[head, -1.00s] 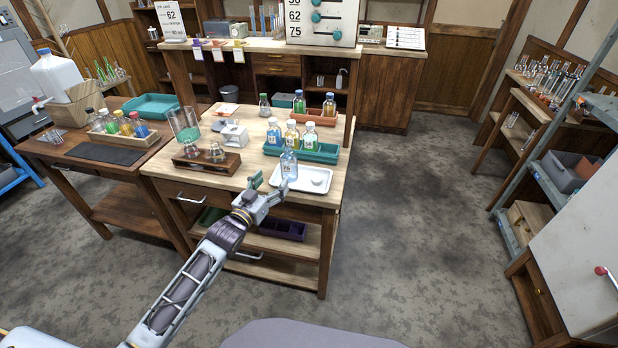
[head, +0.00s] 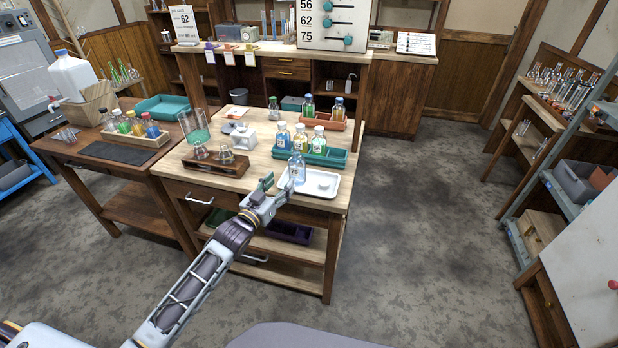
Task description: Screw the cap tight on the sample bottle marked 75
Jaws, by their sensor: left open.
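A clear bottle with pale blue contents (head: 298,171) stands upright at the left end of a white tray (head: 330,193). Its marking is too small to read, and I cannot tell whether its mouth is covered. A small pale round piece (head: 322,184), which looks like a cap, lies on the tray to its right. My left gripper (head: 278,187) is open and empty, just in front and to the left of the bottle. One finger overlaps the bottle's lower part in the picture; I cannot tell if they touch. My right gripper is not in view.
Behind the tray, a green rack (head: 324,158) holds several capped bottles. A wooden holder (head: 214,164) with glassware stands to the left, near a small white device (head: 243,136). An orange tray (head: 333,124) with bottles is further back. The table's front edge lies below my gripper.

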